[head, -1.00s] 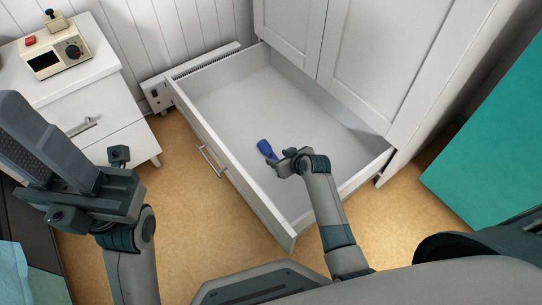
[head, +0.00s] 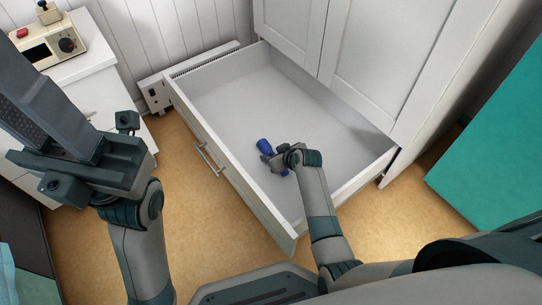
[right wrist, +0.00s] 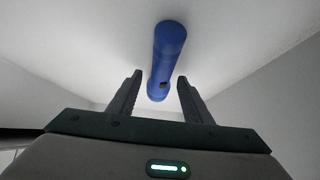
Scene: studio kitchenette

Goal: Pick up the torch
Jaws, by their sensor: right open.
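The blue torch (head: 264,145) lies on the floor of the open white drawer (head: 310,110). It also shows in the right wrist view (right wrist: 166,58), where its near end reaches down between the fingertips. My right gripper (head: 268,160) is inside the drawer at the torch, and in the right wrist view its two fingers (right wrist: 157,88) are apart with the torch between and beyond them. I cannot see either finger touching it. My left gripper (head: 40,100) is raised at the left, far from the drawer; its finger opening is not clear.
The drawer's front panel (head: 225,165) and side walls surround my right gripper. White cabinet doors (head: 385,65) stand behind it. A white bedside unit (head: 85,85) with a beige radio (head: 55,45) is at the back left. A teal panel (head: 490,150) is at the right.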

